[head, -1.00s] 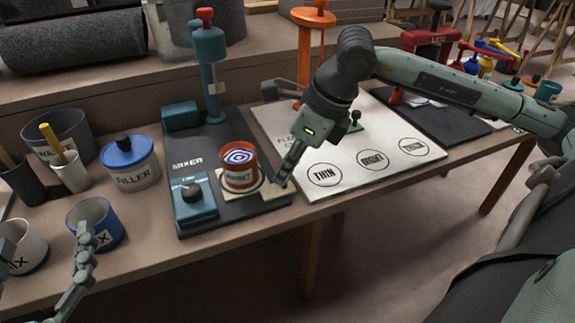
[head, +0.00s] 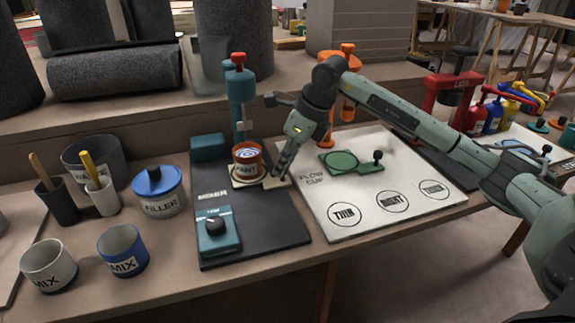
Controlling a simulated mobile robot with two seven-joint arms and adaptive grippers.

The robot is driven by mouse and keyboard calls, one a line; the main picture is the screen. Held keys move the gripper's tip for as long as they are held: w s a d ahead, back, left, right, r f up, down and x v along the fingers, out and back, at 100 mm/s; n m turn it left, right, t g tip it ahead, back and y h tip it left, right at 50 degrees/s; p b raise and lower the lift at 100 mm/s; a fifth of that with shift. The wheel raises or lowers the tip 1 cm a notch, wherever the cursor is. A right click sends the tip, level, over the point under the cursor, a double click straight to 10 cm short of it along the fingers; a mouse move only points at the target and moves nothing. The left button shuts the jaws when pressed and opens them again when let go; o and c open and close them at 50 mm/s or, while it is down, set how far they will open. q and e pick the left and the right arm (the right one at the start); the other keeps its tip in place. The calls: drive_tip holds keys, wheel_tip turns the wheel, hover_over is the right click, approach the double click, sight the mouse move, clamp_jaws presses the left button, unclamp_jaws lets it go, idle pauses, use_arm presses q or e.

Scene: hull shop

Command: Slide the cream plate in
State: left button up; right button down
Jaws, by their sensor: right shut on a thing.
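The cream plate (head: 277,183) lies on the dark base of the mixer (head: 265,232), and its tab sticks out to the right. An orange-brown paint pot (head: 247,169) with a blue and white swirl on top stands upright on the plate and hides its middle. The pot is close in front of the teal mixer column (head: 240,100) with its red top. My right gripper (head: 280,173) comes down from the right and is shut on the plate's tab, just right of the pot. My left gripper is out of view.
A teal knob box (head: 217,234) sits at the base's front. Left stand a filler jar (head: 158,191), a blue mix cup (head: 122,250) and a grey mix cup (head: 49,265). The white flow cup board (head: 400,175) lies to the right.

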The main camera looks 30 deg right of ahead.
drive_tip(key=shift+w+d+r, duration=0.15)
drive_tip(key=shift+w, duration=0.05)
drive_tip(key=c, duration=1.4)
unclamp_jaws()
drive_tip(key=v, duration=1.1)
drive_tip(key=shift+s+r, duration=0.15)
drive_tip(key=shift+r, duration=0.2)
